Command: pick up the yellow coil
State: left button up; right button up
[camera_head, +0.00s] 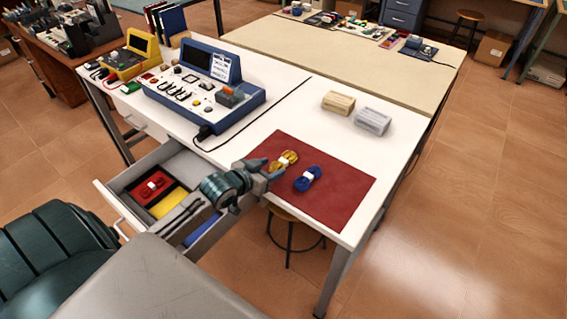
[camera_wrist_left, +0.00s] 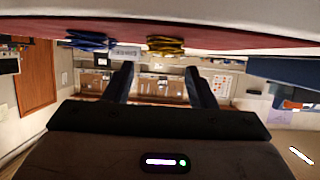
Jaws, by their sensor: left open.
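The yellow coil (camera_head: 284,160), a small bundle with a white band, lies on the red mat (camera_head: 338,192) on the white table. It also shows in the left wrist view (camera_wrist_left: 165,44), which appears upside down. A blue coil (camera_head: 308,178) with a white band lies on the mat just to its right and nearer; it also shows in the left wrist view (camera_wrist_left: 90,41). My left gripper (camera_head: 268,170) is open and empty at the mat's left edge, close to the yellow coil and apart from it. My right gripper is not in view.
A blue instrument console (camera_head: 205,88) stands behind on the table, with a black cable. A yellow device (camera_head: 132,57) is farther left. Two small boxes, one tan (camera_head: 338,103) and one grey (camera_head: 372,121), stand at the right. An open drawer (camera_head: 122,207) with a red coil lies below my left arm.

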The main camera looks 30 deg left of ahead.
aim_at(282, 161)
pick_arm(q)
jog(key=shift+p+x, duration=0.45)
jog(key=shift+x, duration=2.55)
jog(key=shift+a+r, duration=0.1)
jog(key=shift+a, duration=0.1)
jog(key=c, duration=1.1)
